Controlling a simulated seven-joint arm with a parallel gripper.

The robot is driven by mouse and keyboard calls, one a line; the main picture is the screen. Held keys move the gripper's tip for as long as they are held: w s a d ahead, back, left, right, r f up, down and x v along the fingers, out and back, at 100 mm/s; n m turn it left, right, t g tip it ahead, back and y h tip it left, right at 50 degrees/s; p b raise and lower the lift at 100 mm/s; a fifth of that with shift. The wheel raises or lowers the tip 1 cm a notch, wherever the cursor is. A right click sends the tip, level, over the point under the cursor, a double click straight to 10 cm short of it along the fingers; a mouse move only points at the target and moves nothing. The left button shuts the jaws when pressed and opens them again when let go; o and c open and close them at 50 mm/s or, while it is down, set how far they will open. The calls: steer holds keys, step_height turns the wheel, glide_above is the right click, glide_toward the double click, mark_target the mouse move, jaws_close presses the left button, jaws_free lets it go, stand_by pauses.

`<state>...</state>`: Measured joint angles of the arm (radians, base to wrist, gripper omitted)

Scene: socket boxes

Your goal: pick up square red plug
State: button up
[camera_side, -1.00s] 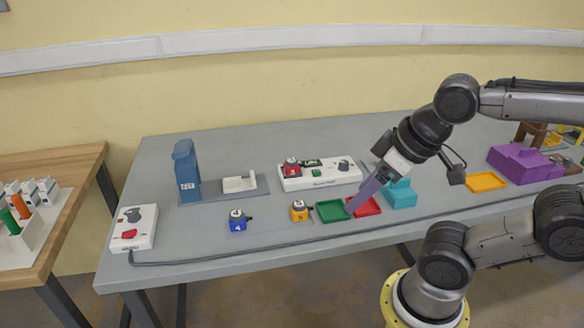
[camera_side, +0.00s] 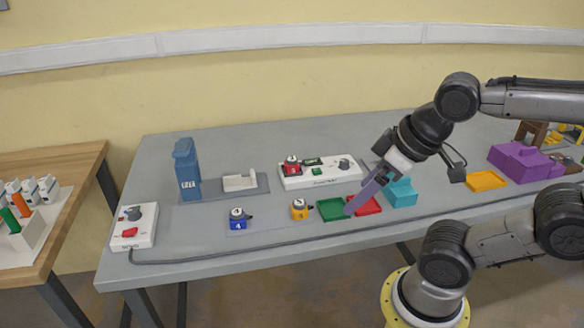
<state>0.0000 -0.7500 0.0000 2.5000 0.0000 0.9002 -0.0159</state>
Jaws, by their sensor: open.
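The square red plug (camera_side: 292,165) sits upright on the left part of a white socket box (camera_side: 320,180) at the back middle of the table. My gripper (camera_side: 350,211) has purple fingers and points down to the left, over the edge between the green tray and the red tray. It is to the right and in front of the red plug, well apart from it. The gripper is open, and nothing shows between its fingers.
A blue plug (camera_side: 237,219) and an orange plug (camera_side: 299,209) stand in front of the box. A green tray (camera_side: 331,209), red tray (camera_side: 369,206) and teal block (camera_side: 401,193) lie near my gripper. A blue post (camera_side: 186,170) and a white switch box (camera_side: 133,227) stand left.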

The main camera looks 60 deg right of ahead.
steer(key=w+d+r+n, duration=0.2)
steer(key=w+r+n, duration=0.5)
steer(key=w+r, duration=0.3)
steer(key=n+g, duration=0.2)
steer(key=g, duration=0.4)
glide_above(293, 158)
step_height(293, 158, down, 16)
step_height(293, 158, down, 8)
steer(key=shift+w+a, duration=0.1)
steer(key=shift+a, duration=0.05)
steer(key=shift+f, duration=2.8)
steer(key=shift+r, duration=0.1)
jaws_close()
